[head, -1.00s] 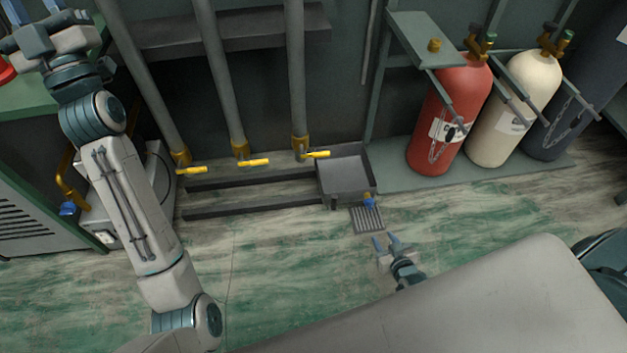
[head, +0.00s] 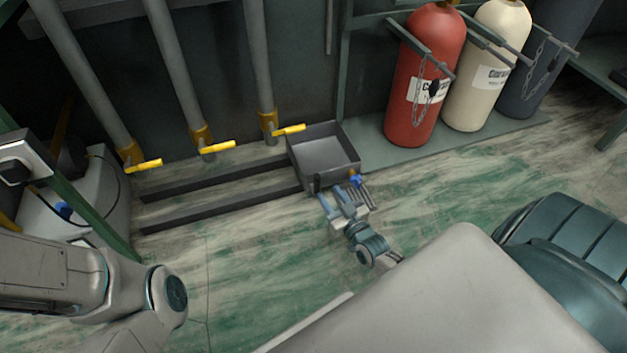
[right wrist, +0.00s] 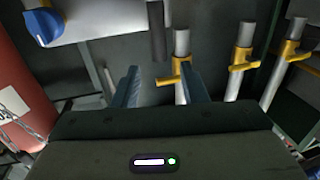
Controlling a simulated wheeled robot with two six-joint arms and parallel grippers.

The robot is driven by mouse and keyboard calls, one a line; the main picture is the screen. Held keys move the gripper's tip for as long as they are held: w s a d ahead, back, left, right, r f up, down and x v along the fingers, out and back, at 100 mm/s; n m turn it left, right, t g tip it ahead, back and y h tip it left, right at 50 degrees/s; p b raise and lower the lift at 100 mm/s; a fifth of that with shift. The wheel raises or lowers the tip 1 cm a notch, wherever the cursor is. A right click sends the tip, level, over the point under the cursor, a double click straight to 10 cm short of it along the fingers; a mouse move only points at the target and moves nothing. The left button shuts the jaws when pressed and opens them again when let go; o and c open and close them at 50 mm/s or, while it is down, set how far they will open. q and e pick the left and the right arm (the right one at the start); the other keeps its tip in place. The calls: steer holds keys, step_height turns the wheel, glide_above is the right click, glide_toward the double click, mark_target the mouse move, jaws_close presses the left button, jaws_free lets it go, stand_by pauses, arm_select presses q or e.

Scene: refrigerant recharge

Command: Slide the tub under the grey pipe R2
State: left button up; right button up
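The tub (head: 325,158), an open grey metal box, sits at the right end of two dark floor rails, just right of the rightmost pipe. A dark upright handle (head: 317,182) stands at its front; it appears as a dark bar (right wrist: 157,32) in the right wrist view. Three grey pipes come down behind the rails; no labels are readable, and the middle one (head: 176,75) ends well left of the tub. My right gripper (head: 338,196) is open at the tub's front, its fingers pointing at the handle; contact cannot be told. My left gripper is out of view.
Yellow-handled valves (head: 217,147) end the pipes. The dark rails (head: 215,205) run left from the tub and look clear. A red cylinder (head: 424,75) stands at the right.

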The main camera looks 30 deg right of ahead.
mark_target(319, 181)
steer(key=w+b, duration=0.1)
steer(key=w, duration=0.2)
steer(key=w+b, duration=0.1)
steer(key=w, duration=0.3)
steer(key=shift+w+d+f+b, duration=0.1)
steer(key=shift+d+f+b, duration=0.1)
steer(key=shift+b, duration=0.2)
steer(key=shift+w+r, duration=0.1)
steer(key=shift+w, duration=0.35)
jaws_close()
